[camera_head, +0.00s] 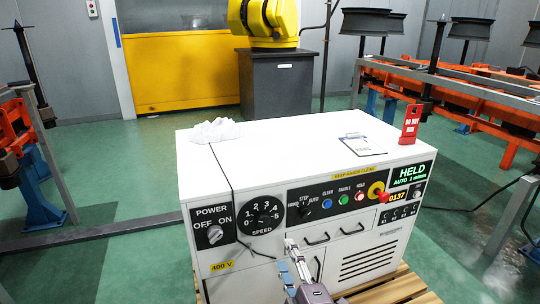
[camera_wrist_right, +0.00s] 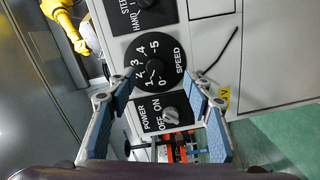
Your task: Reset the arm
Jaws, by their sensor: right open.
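The white control cabinet (camera_head: 290,160) carries a power switch (camera_head: 214,234), a speed dial (camera_head: 263,216) and a mode selector (camera_head: 305,209). Blue, green and red buttons labelled CLEAR (camera_head: 327,204), ENABLE (camera_head: 343,200) and HOLD (camera_head: 360,196) follow. A red knob on a yellow plate (camera_head: 376,190) sits beside them. The green display (camera_head: 411,174) reads HELD and AUTO; a small display (camera_head: 398,197) reads 0137. My right gripper (camera_head: 288,256) is open before the cabinet's lower front. In the wrist view, the speed dial (camera_wrist_right: 155,65) and power switch (camera_wrist_right: 169,115) show between its fingers. My left gripper is out of view.
On the cabinet top are a white cloth (camera_head: 215,130), a clipboard (camera_head: 363,145) and a red tag (camera_head: 411,123). A yellow robot (camera_head: 263,20) stands on a dark pedestal behind. Orange racks with spindles flank the cabinet. Drawer handles (camera_head: 316,240) stick out of its front.

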